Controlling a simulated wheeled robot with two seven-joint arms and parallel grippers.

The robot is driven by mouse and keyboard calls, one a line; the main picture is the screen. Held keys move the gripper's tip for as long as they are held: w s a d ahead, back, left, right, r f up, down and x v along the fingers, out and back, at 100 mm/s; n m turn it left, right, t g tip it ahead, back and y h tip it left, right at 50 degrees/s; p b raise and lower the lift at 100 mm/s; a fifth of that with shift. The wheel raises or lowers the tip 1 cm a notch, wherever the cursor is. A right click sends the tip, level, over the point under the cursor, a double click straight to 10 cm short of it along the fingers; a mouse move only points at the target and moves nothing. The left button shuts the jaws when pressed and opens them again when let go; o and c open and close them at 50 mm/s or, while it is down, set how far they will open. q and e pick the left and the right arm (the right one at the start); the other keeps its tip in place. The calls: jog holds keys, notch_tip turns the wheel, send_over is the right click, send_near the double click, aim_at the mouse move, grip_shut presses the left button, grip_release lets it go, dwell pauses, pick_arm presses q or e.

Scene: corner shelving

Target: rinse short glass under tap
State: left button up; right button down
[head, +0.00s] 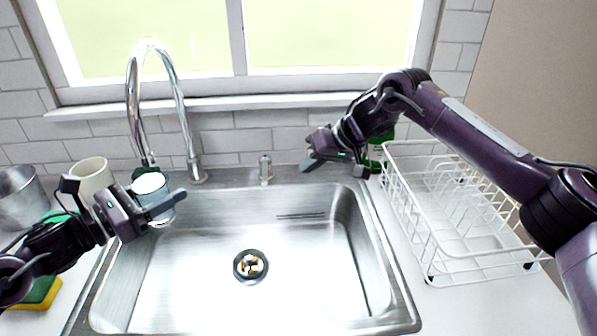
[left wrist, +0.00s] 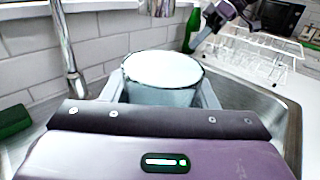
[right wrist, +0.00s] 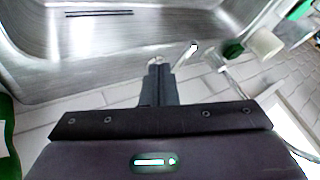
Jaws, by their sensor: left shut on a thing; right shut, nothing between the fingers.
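The short glass (head: 152,186), clear bluish with a white-looking top, is held between the fingers of my left gripper (head: 158,206) over the sink's back left corner. It looks upright in the left wrist view (left wrist: 162,72). The chrome tap (head: 181,95) arches up behind the sink. Its spout end (left wrist: 157,6) shows just above and behind the glass in the left wrist view. I cannot see running water clearly. My right gripper (head: 310,163) is shut and empty above the sink's back edge, right of a short metal post (head: 265,170) and apart from it.
The steel sink (head: 210,300) has a drain (head: 250,265). A white dish rack (head: 433,272) stands right, with a green bottle (head: 376,152) behind. A cream mug (head: 91,175), metal pot (head: 18,200) and green-yellow sponge (head: 42,293) are at left. The sink's middle is clear.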

jog(key=shift+v, duration=1.5)
